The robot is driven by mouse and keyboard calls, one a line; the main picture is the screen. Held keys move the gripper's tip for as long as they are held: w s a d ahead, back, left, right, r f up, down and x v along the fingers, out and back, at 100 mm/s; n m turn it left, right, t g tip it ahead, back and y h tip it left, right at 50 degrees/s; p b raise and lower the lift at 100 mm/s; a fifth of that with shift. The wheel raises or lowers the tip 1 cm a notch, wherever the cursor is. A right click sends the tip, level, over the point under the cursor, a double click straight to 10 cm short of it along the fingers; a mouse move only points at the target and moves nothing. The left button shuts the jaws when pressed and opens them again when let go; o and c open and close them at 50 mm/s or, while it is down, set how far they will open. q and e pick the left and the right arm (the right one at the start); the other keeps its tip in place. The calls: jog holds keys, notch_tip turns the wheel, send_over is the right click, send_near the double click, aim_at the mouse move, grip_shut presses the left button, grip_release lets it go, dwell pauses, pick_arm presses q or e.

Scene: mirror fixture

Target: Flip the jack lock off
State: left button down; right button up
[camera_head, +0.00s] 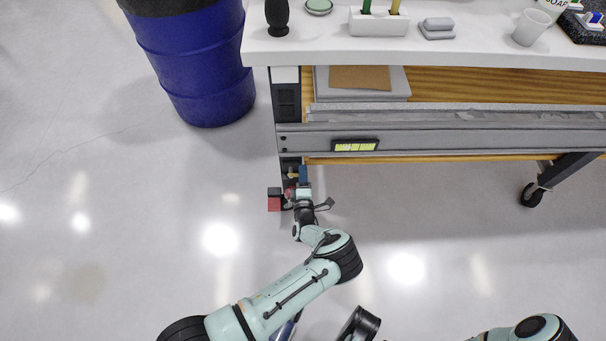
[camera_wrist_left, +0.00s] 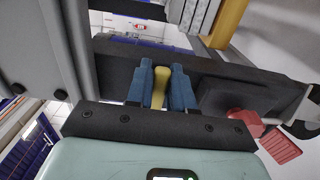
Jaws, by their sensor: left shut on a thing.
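My left gripper (camera_head: 303,174) is low at the workbench's left leg in the head view. In the left wrist view its two blue fingers (camera_wrist_left: 161,72) are shut on a yellow lever (camera_wrist_left: 160,86), which stands between them. The lever is at the dark metal leg mechanism (camera_wrist_left: 232,98). A red pedal (camera_wrist_left: 279,146) sticks out beside that mechanism; in the head view a red part (camera_head: 274,199) shows just left of my gripper. I cannot tell which part is the jack lock by its marking. My right gripper is out of view; only part of my right arm shows at the lower right.
The workbench has a white top (camera_head: 470,50) with small items on it and a wooden shelf (camera_head: 480,85) below. A blue barrel (camera_head: 205,80) stands left of it. A caster wheel (camera_head: 532,195) is at the right. The floor in front is clear.

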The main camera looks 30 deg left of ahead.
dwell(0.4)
pick_arm(q)
jog(key=c, duration=1.1)
grip_release()
jog(key=shift+s, duration=0.1)
